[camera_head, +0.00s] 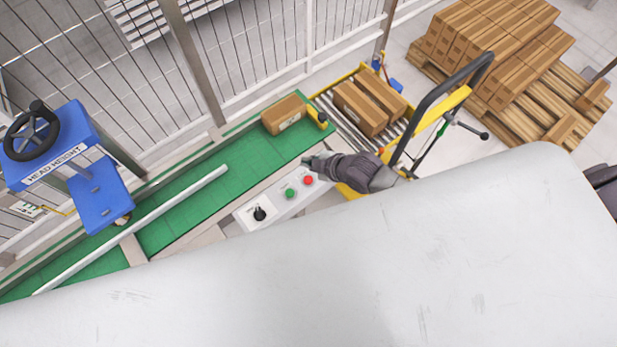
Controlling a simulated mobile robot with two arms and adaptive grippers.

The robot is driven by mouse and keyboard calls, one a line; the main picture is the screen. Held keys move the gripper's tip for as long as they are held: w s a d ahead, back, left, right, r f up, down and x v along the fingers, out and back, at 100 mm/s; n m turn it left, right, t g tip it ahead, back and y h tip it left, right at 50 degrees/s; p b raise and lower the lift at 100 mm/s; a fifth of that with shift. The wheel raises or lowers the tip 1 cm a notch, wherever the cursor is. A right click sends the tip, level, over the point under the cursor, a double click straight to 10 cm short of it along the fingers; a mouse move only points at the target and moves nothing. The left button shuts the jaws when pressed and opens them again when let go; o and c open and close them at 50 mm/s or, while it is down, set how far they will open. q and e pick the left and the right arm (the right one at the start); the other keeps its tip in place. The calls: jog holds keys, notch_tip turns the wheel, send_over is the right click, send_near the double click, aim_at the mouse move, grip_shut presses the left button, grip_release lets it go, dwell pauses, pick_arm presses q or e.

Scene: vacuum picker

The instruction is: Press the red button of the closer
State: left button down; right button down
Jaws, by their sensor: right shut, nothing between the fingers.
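The red button (308,181) is on the right end of a white control panel (243,218) beside the conveyor. A green button (289,193) and a black knob (260,213) sit to its left on the same panel. My right gripper (309,161) is dark, shut and empty. Its tips are just above the red button in the picture; they look apart from it, though the height gap cannot be told. The blue closer head marked HEAD HEIGHT (55,165), with a black handwheel (32,132), stands over the belt at left. My left gripper is not in view.
A green conveyor belt (185,205) with a white guide rail (130,230) runs past the panel. One carton (284,114) is on the belt; two more (360,108) are on rollers. A yellow-black trolley handle (437,105) stands close right of my gripper. Stacked boxes sit on a pallet (540,120).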

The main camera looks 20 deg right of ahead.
jog(key=b, duration=0.7)
send_over(309, 181)
notch_tip(309, 181, down, 7)
jog(key=shift+d+f, duration=0.1)
jog(key=shift+f, duration=0.7)
jog(key=shift+f+b, duration=0.15)
jog(key=shift+b, duration=0.15)
jog(key=shift+f, duration=0.3)
